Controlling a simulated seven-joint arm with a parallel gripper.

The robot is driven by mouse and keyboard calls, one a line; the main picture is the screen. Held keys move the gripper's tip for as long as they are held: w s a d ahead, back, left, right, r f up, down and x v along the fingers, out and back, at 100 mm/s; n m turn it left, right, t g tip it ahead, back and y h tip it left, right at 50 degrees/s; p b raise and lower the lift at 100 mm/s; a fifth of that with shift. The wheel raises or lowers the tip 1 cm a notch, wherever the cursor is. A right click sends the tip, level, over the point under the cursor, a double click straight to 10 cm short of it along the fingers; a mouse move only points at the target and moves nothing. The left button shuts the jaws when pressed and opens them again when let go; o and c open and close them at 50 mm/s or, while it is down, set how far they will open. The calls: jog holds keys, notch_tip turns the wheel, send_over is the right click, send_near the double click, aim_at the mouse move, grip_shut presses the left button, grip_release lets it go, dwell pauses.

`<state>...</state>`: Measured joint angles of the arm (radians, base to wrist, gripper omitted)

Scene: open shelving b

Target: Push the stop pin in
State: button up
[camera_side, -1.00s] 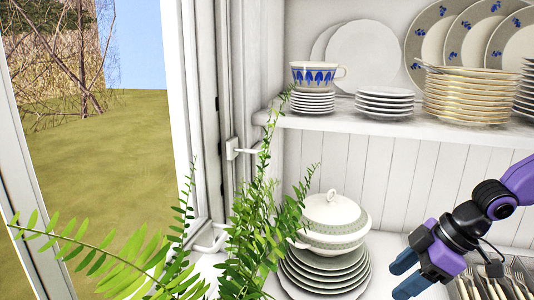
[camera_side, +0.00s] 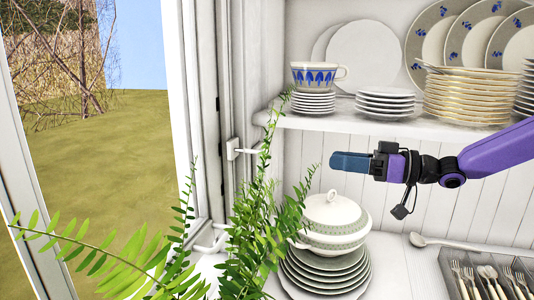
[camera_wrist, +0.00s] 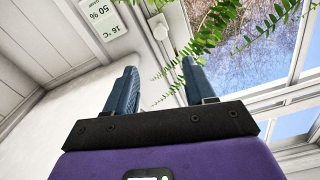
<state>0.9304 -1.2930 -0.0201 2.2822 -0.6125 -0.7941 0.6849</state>
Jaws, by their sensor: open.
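My gripper (camera_side: 336,161) is level in the side view, pointing left, above the lidded tureen and in front of the shelf's panelled back. In the wrist view its two blue fingers (camera_wrist: 160,72) are apart with nothing between them. A white latch (camera_side: 234,149) with a lever sits on the window frame, left of my gripper and well apart from it. A second white handle-like fitting (camera_side: 212,238) is lower on the frame, partly behind the fern. A white fitting with a rounded end (camera_wrist: 160,28) shows ahead in the wrist view. I cannot tell which part is the stop pin.
A fern (camera_side: 262,225) stands between the window and the tureen (camera_side: 331,218), which sits on stacked plates. The upper shelf (camera_side: 390,127) holds a cup and plates. A cutlery tray (camera_side: 450,272) and ladle (camera_side: 445,242) are at lower right. The wrist view shows a temperature display (camera_wrist: 103,18).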

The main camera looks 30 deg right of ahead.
aim_at(270, 153)
jog(key=x, duration=1.6)
jog(key=shift+a, duration=0.15)
